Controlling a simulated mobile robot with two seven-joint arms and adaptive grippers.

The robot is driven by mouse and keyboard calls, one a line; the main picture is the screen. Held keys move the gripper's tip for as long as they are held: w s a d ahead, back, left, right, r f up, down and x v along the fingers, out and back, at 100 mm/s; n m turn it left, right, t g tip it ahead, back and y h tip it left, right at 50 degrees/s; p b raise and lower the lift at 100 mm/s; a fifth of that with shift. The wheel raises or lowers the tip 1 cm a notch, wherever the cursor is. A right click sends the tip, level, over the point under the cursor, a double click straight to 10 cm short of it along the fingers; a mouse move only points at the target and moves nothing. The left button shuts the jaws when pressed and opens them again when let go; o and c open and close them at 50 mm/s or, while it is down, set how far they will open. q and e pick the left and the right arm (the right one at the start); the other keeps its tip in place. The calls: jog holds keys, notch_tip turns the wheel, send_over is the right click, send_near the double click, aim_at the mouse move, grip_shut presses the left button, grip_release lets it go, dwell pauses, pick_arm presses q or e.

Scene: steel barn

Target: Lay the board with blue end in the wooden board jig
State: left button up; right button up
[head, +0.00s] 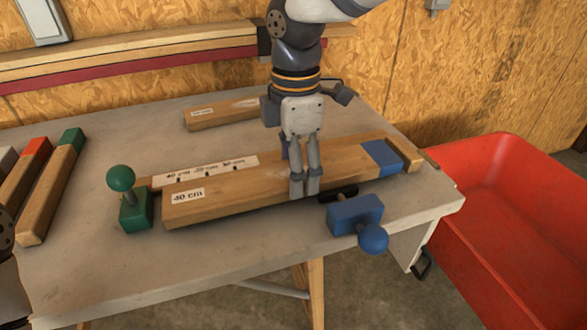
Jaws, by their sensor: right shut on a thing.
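The board with blue end (250,192) is a long wooden board with a "40 cm" label near its left end and a blue right end. It lies lengthwise at the wooden board jig (218,170), whose strip with printed cm marks shows along the back and whose wooden end shows at the right. I cannot tell whether the board rests fully on the jig. My right gripper (305,188) comes down from above, shut on the board right of its middle. Its fingers hide part of the board. My left gripper is not in view; only part of my left arm shows at the left edge.
A green clamp with a ball knob (135,205) stands at the jig's left end; a blue one (355,218) is in front at right. A shorter labelled board (222,113) lies behind. Several colour-ended boards (50,190) lie left. A red bin (520,210) stands right.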

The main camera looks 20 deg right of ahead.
jog(key=shift+f, duration=0.5)
jog(key=shift+f, duration=0.1)
jog(key=o, duration=1.6)
jog(key=shift+w, duration=0.1)
notch_tip(320, 180, up, 12)
jog(key=shift+r, duration=0.1)
